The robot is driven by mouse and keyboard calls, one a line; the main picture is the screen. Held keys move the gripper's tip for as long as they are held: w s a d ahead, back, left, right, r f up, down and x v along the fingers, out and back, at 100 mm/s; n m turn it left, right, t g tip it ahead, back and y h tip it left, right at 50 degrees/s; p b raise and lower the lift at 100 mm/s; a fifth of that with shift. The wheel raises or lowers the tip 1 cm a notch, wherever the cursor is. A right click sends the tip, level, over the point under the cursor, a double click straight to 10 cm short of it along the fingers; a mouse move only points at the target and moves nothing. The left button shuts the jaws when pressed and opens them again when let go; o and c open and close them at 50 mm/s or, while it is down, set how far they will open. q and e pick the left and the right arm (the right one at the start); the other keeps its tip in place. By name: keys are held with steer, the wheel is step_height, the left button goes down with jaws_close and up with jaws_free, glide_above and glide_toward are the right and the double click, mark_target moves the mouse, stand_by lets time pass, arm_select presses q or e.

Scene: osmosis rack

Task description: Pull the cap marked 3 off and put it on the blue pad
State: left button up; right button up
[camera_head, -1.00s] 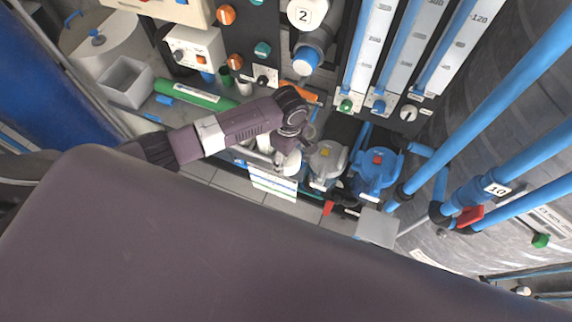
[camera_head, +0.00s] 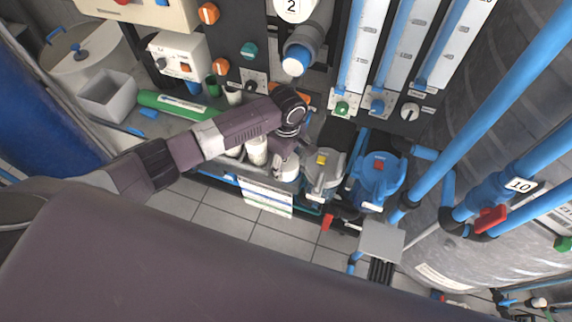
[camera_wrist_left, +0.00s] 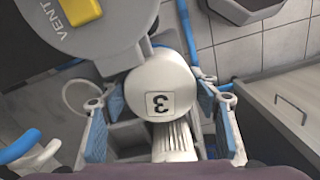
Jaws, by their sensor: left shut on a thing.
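The white round cap marked 3 (camera_wrist_left: 165,95) faces the left wrist view, its number upside down there. My left gripper (camera_wrist_left: 162,108) has one blue-padded finger on each side of the cap and is shut on it. A white ribbed part shows below the cap in that view. In the head view my left gripper (camera_head: 284,150) points down beside the grey housing, and its wrist partly hides the cap. I cannot make out the blue pad with certainty. My right gripper is not in view.
A grey housing with a yellow knob (camera_head: 322,165) and a blue housing with a red knob (camera_head: 378,180) stand close to the right of the gripper. White cylinders (camera_head: 257,150) stand at its left. A green tube (camera_head: 178,106) and a grey bin (camera_head: 108,95) lie farther left.

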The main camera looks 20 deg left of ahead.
arm_select(q)
steer(key=shift+f, duration=0.25)
steer(key=o, duration=1.7)
steer(key=shift+c, duration=1.2)
step_height(320, 180, up, 8)
steer(key=p, duration=0.9)
steer(key=shift+p, duration=0.4)
